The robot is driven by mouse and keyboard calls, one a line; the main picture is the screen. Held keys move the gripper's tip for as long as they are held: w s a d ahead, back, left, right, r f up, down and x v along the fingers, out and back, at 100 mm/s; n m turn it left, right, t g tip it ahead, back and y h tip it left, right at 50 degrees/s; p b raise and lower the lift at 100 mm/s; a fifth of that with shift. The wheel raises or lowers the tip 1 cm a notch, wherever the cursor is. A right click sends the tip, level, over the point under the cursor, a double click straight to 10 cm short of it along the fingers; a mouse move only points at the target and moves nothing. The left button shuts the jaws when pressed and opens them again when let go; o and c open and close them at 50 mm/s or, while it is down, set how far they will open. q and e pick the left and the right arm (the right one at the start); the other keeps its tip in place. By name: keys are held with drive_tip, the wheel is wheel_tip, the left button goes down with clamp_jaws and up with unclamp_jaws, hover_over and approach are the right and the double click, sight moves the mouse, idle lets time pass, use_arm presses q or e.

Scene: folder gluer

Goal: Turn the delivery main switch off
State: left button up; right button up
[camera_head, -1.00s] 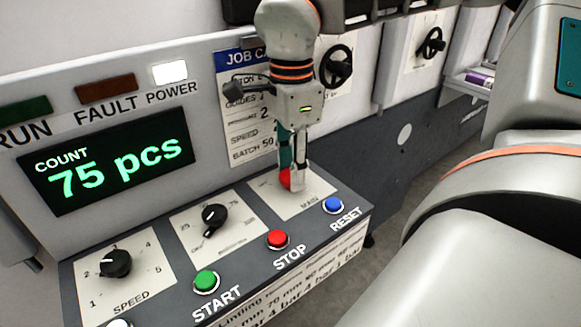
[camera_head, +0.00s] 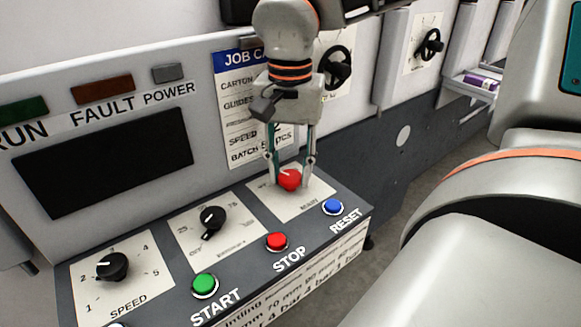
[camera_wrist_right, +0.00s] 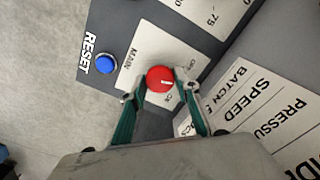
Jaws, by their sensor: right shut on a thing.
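The main switch is a red round knob (camera_head: 289,180) on a pale plate marked MAIN at the right end of the sloped control panel. It also shows in the right wrist view (camera_wrist_right: 160,79), with a white pointer line on its face. My right gripper (camera_head: 291,176) comes down from above with one finger on each side of the knob, shut on it; the same gripper shows in the right wrist view (camera_wrist_right: 160,98). The display (camera_head: 104,160) is dark and the POWER lamp (camera_head: 168,73) is grey. My left gripper is not in view.
A blue RESET button (camera_head: 333,206), a red STOP button (camera_head: 277,241) and a green START button (camera_head: 205,285) line the panel's front. Two black knobs, the SPEED knob (camera_head: 113,266) and another (camera_head: 213,218), lie left. A job card (camera_head: 240,95) hangs behind the gripper.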

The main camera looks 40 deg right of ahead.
sight(290, 176)
drive_tip(key=n, duration=0.3)
drive_tip(key=shift+r+n+p, duration=0.1)
drive_tip(key=shift+n+p, duration=0.25)
drive_tip(key=shift+n, duration=0.05)
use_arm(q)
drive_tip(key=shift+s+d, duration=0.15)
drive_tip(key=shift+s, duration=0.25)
use_arm(e)
drive_tip(key=shift+n, duration=0.6)
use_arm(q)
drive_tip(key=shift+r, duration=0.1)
use_arm(e)
drive_tip(key=shift+n, duration=0.3)
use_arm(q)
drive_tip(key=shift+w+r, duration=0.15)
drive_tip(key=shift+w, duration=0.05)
use_arm(e)
drive_tip(key=o, duration=1.1)
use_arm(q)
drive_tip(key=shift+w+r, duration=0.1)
use_arm(e)
wheel_tip(290, 176, up, 12)
